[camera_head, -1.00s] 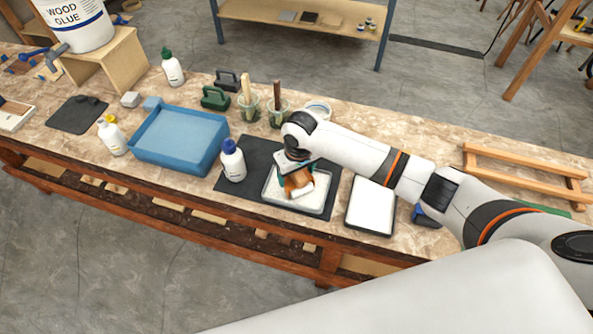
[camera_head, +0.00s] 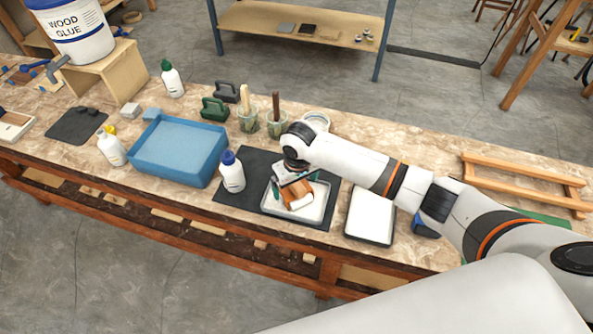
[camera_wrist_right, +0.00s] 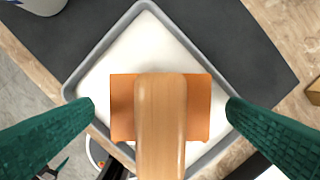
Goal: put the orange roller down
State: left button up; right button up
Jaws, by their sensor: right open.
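The orange roller (camera_head: 299,192) lies in a shallow grey tray (camera_head: 318,214) with a white filling, on the dark mat. In the right wrist view the roller's orange part (camera_wrist_right: 197,105) rests over the white filling, and its wooden handle (camera_wrist_right: 160,115) points toward the camera. My right gripper (camera_head: 294,181) is over the tray. In the right wrist view its green fingers (camera_wrist_right: 160,106) are wide apart, one on each side of the roller, with gaps between them and it. My left gripper is not in view.
A white bottle with a blue cap (camera_head: 232,173) stands close left of the tray. A second tray (camera_head: 371,214) with a white surface is at its right. A blue tub (camera_head: 180,150) and two glass cups with brushes (camera_head: 248,119) stand further left and behind. A wooden frame (camera_head: 525,180) lies at the right.

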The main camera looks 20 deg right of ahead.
notch_tip(320, 180, up, 12)
jog(key=s+b, duration=0.1)
jog(key=shift+d, duration=0.15)
jog(key=shift+f, duration=0.1)
dwell(0.4)
